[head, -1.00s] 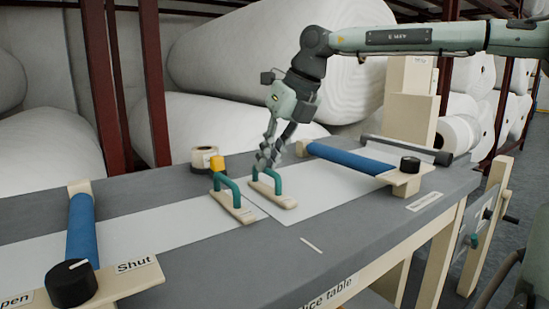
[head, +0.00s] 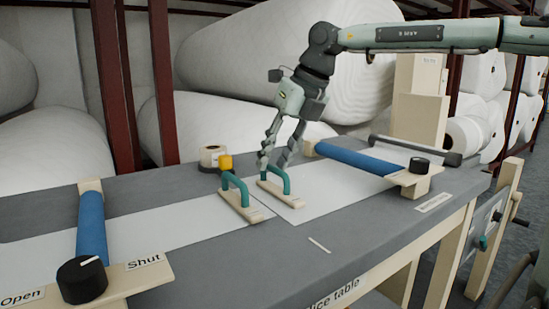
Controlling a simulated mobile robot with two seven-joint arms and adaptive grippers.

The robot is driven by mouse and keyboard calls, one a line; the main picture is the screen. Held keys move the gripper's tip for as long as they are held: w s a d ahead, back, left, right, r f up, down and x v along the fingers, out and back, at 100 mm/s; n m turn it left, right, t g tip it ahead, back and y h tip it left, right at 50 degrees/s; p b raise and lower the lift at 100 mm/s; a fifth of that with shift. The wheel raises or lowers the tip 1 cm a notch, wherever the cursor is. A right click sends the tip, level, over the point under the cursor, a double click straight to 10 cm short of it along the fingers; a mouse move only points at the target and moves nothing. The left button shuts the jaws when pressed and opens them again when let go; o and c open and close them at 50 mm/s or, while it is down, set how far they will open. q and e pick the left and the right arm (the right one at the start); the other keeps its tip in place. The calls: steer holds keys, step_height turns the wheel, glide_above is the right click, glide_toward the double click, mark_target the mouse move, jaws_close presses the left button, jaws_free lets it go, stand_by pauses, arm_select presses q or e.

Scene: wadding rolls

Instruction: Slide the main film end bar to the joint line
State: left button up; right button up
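Two cream end bars with green handles lie side by side across the film on the splice table. The left bar (head: 242,207) is at the end of the left film strip (head: 150,232). The right bar (head: 281,194) is at the near-left end of the right film sheet (head: 330,190). I cannot read which is the main film. My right gripper (head: 275,163) is at the right bar's green handle, its fingers apart around the handle's top. Whether they touch it is unclear. A short pale line (head: 319,244) marks the table front. My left gripper is not in view.
Blue rollers with black knobs cross the film at left (head: 91,228) and right (head: 357,159); the left knob has Open and Shut labels. The grey table front (head: 270,260) is clear.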

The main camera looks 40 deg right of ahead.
steer(key=v, duration=1.1)
steer(key=shift+r, duration=0.3)
steer(key=shift+s, duration=0.1)
